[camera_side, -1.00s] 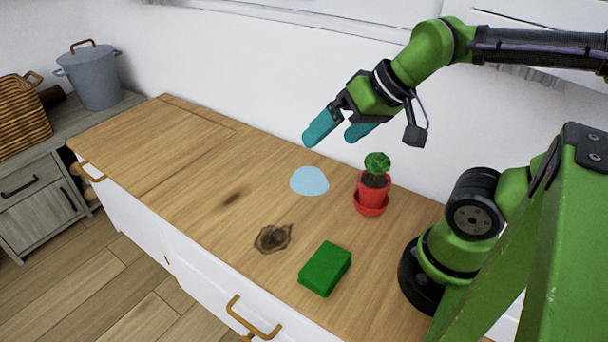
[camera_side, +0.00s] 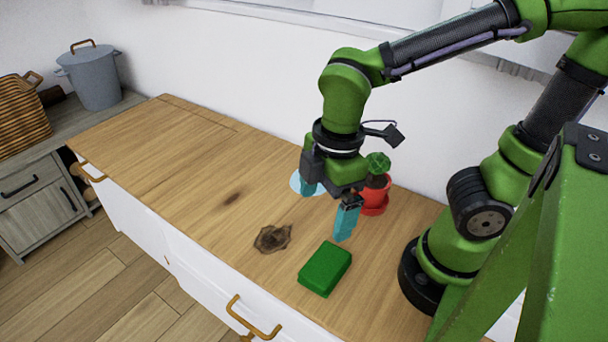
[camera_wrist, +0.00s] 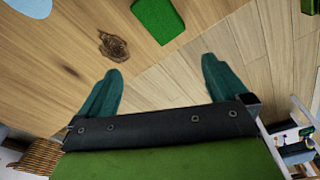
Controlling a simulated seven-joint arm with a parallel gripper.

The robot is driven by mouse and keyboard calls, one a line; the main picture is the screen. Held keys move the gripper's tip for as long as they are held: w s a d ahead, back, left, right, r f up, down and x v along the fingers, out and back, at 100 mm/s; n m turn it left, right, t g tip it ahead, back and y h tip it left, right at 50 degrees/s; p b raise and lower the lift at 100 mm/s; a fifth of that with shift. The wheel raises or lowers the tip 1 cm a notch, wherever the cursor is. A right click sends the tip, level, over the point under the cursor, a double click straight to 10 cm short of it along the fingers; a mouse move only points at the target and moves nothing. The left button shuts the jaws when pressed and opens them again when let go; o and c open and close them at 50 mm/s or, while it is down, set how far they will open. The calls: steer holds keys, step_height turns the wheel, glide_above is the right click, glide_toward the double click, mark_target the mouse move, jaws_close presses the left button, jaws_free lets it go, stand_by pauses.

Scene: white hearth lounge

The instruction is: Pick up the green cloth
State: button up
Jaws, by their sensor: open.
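The green cloth (camera_side: 325,268) is a folded, block-like green pad lying flat on the wooden counter near its front edge. It also shows in the wrist view at the top (camera_wrist: 158,20), beyond my fingertips. My gripper (camera_side: 327,212) points down with its teal fingers spread apart and nothing between them. In the wrist view both fingers (camera_wrist: 160,75) show, wide apart.
A potted cactus in a red pot (camera_side: 373,195) stands close behind my gripper. A light blue disc (camera_side: 296,182) lies partly hidden behind a finger. The counter's left part is clear. A grey pot (camera_side: 92,78) stands far left.

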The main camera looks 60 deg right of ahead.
steer(key=n, duration=0.5)
glide_above(325, 263)
steer(key=shift+g+h, duration=0.3)
steer(key=shift+h, duration=0.1)
steer(key=f, duration=1.2)
steer(key=shift+s+a, duration=0.15)
steer(key=shift+s, duration=0.1)
steer(key=shift+w+d+f, duration=0.1)
steer(key=shift+w+f, duration=0.05)
steer(key=shift+f, duration=1.1)
steer(key=shift+w+d+f, duration=0.1)
steer(key=shift+f, duration=1.15)
steer(key=c, duration=1)
steer(key=shift+r, duration=0.15)
step_height(325, 263, up, 10)
steer(key=shift+f, duration=0.1)
